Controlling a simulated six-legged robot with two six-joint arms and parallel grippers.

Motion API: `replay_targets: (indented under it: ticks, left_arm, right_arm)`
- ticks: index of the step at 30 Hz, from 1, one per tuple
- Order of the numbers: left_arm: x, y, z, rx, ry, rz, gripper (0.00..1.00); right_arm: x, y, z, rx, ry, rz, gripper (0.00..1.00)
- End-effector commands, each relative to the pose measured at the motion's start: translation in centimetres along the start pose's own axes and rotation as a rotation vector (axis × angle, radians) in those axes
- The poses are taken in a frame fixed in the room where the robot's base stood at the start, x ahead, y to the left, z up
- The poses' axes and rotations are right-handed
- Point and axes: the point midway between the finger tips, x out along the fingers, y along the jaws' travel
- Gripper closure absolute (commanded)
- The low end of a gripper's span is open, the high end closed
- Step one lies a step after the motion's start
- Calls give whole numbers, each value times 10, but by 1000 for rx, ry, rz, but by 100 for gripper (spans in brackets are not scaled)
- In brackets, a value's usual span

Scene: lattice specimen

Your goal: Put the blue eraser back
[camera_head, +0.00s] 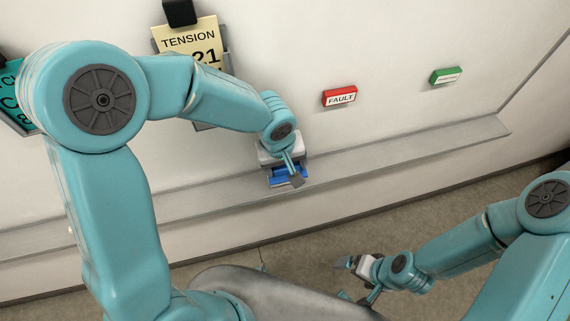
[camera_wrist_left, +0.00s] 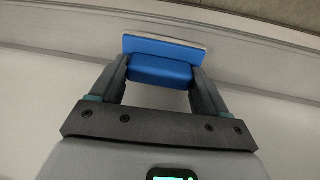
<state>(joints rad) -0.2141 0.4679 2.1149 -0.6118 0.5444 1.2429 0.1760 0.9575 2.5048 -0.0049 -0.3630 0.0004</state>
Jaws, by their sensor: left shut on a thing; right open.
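The blue eraser (camera_head: 279,180) is at the grey ledge (camera_head: 400,165) along the white wall. It shows larger in the left wrist view (camera_wrist_left: 160,62), with a thin pale layer along its far edge. My left gripper (camera_head: 284,178) is shut on the eraser, one finger on each side of it. In the left wrist view my left gripper (camera_wrist_left: 160,82) holds the eraser in front of the ledge and wall; I cannot tell whether the eraser touches the ledge. My right gripper (camera_head: 348,262) is open, low over the floor and away from the ledge.
A red FAULT block (camera_head: 340,96) and a green block (camera_head: 446,75) are on the wall to the right. A yellow TENSION card (camera_head: 188,38) hangs behind my left arm, and a teal card (camera_head: 20,112) is at far left. The ledge right of the eraser is clear.

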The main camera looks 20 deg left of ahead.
Motion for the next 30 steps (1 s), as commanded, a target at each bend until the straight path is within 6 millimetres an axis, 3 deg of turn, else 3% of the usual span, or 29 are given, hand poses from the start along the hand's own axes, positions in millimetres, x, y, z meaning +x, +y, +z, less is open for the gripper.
replay_targets:
  ticks: [3,17,18,20,30]
  left_arm:
    - [18,-3,-1,1,-3,-2,73]
    - [24,-3,-1,1,0,1,73]
    - [23,-3,-1,1,0,0,18]
    - [23,-3,-1,1,-1,0,0]
    - [19,-3,-1,0,-2,-1,0]
  right_arm:
    - [0,0,0,0,0,0,0]
    - [8,3,0,0,0,0,0]
    - [7,2,0,0,0,0,0]
    - [6,2,0,0,0,0,0]
    - [-3,-1,0,0,0,0,0]
